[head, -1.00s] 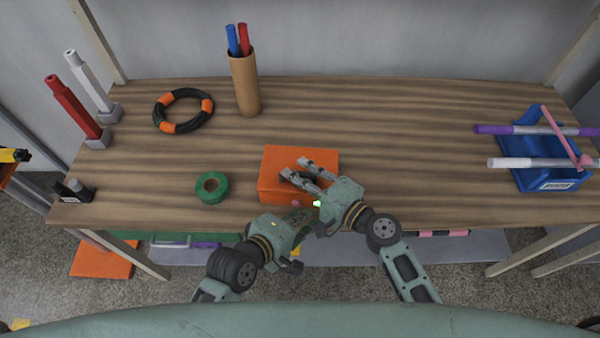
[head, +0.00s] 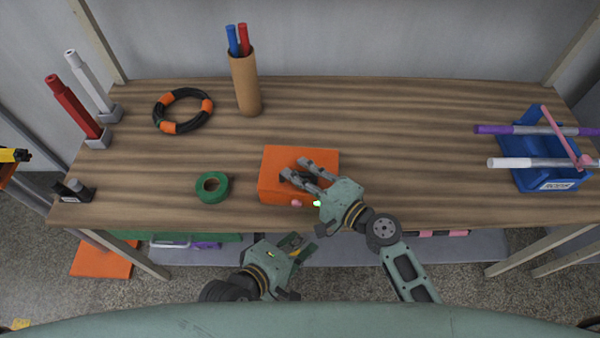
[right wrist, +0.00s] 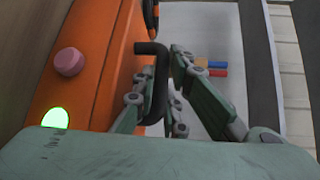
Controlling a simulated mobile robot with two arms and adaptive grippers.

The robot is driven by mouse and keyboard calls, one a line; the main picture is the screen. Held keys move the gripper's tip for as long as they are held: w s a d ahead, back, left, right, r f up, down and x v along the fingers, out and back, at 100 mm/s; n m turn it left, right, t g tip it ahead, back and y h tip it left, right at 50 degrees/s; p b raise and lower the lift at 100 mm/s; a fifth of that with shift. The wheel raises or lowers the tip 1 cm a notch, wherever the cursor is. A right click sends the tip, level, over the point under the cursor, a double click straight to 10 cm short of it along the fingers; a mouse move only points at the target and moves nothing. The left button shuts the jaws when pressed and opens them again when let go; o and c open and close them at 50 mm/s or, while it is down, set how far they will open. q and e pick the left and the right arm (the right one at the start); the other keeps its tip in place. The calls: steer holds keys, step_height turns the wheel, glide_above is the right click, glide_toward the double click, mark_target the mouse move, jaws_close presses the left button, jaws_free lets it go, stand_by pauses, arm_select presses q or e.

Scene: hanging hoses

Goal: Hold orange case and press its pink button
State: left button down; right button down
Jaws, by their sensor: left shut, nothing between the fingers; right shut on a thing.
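The orange case (head: 275,180) lies near the front edge of the table, a little right of the green tape roll. Its pink button (head: 296,203) is on its front face and also shows in the right wrist view (right wrist: 69,62). A lit green light (right wrist: 55,118) is beside the button. My right gripper (head: 303,172) is shut on the case's black handle (right wrist: 158,85), which shows between its fingers in the right wrist view. My left gripper (head: 302,246) is shut and empty, in front of the table edge, below and apart from the button.
The green tape roll (head: 212,187) lies left of the case. A black and orange hose ring (head: 183,111) and a brown tube with pens (head: 244,85) are farther back. A blue bin (head: 545,165) with sticks stands at the right. The table between case and bin is clear.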

steer(key=shift+s+f, duration=0.2)
steer(key=shift+f, duration=0.3)
steer(key=c, duration=1.7)
jaws_free()
steer(key=shift+r, duration=0.1)
steer(key=shift+d, duration=0.1)
steer(key=shift+s+d, duration=0.2)
steer(key=shift+d, duration=0.1)
steer(key=v, duration=1.1)
steer(key=shift+r, duration=0.35)
steer(key=shift+s, duration=0.1)
